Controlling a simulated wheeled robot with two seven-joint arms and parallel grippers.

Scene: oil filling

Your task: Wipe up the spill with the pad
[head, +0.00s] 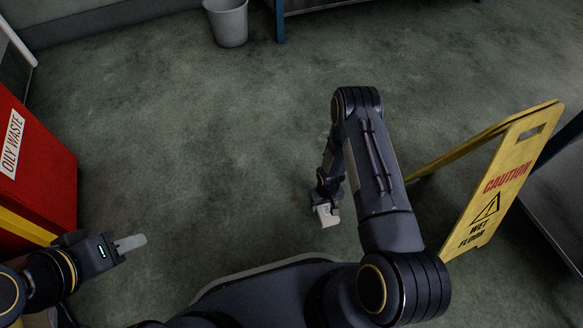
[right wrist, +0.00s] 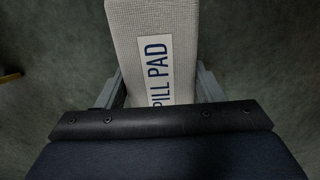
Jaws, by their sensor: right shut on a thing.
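The spill pad (head: 327,214) is a pale block with a "PILL PAD" label readable in the right wrist view (right wrist: 151,40). My right gripper (head: 326,200) is shut on it, with a finger on each side of the pad, low over the floor in the middle of the head view. I cannot tell whether the pad touches the floor.
A yellow caution wet floor sign (head: 490,208) stands to the right of my right arm. A red oil waste bin (head: 38,165) is at the left edge. A grey bucket (head: 228,24) stands at the back. The floor between is clear.

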